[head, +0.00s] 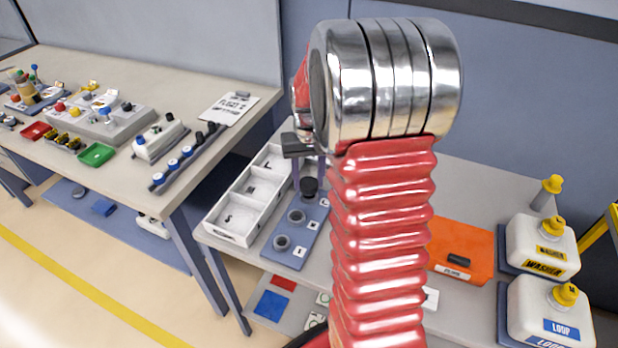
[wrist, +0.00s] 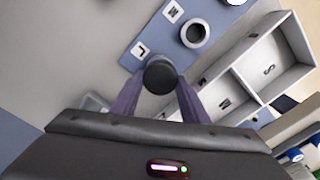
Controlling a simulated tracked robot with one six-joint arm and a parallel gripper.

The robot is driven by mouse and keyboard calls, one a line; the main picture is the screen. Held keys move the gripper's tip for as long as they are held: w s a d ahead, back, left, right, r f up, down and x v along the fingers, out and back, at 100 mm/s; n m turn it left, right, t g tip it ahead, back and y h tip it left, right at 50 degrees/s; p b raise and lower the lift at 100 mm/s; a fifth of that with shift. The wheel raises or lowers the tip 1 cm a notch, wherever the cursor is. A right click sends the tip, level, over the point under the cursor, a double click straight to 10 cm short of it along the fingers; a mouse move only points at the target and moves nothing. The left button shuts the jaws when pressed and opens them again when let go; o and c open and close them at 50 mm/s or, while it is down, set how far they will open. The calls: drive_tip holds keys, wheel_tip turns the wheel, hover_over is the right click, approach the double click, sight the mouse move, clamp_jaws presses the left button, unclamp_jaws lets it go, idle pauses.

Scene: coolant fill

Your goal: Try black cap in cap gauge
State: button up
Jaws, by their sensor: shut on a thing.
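The black cap (head: 309,187) is held between the purple fingertips of my gripper (head: 309,172). It also shows in the wrist view (wrist: 160,76), with one finger on each side. In the wrist view the M ring (wrist: 195,33) is clear of the cap. The cap is at the far L end of the plate and hides the ring there. I cannot tell whether it touches or enters that ring.
A white tray (head: 229,236) with lettered compartments stands left of the gauge. My red arm hides the bench's middle. A cluttered table (head: 200,165) stands left.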

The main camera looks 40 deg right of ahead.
sight(309, 181)
drive_tip(key=shift+f, duration=1.1)
idle(0.4)
drive_tip(key=o, duration=1.2)
drive_tip(key=shift+r, duration=0.1)
wheel_tip(309, 181, up, 14)
drive_tip(key=shift+f, duration=0.25)
idle(0.4)
